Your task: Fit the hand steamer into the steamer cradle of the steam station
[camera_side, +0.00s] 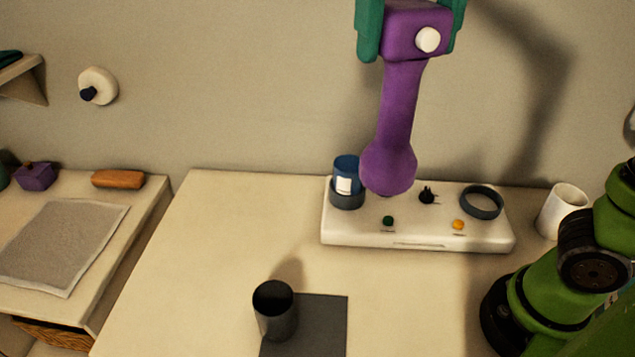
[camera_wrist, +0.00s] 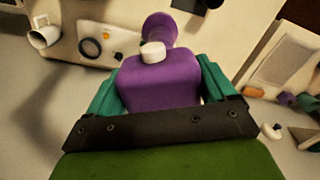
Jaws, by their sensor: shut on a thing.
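My gripper (camera_side: 411,25) has green fingers shut on the wide top block of the purple hand steamer (camera_side: 397,110). The steamer hangs roughly upright, with its rounded head down, over or in front of the white steam station (camera_side: 415,238). In the wrist view the hand steamer (camera_wrist: 158,82) fills the space between the fingers. The station carries a dark ring (camera_side: 481,203) on its right, a small black pronged piece (camera_side: 428,196) in the middle and a blue container (camera_side: 346,172) in a dark holder on its left. I cannot tell which fitting is the cradle.
A white mug (camera_side: 563,211) stands right of the station. A side table at left holds a grey cloth (camera_side: 62,245) and an orange-brown block (camera_side: 118,179). The tabletop's left part is clear.

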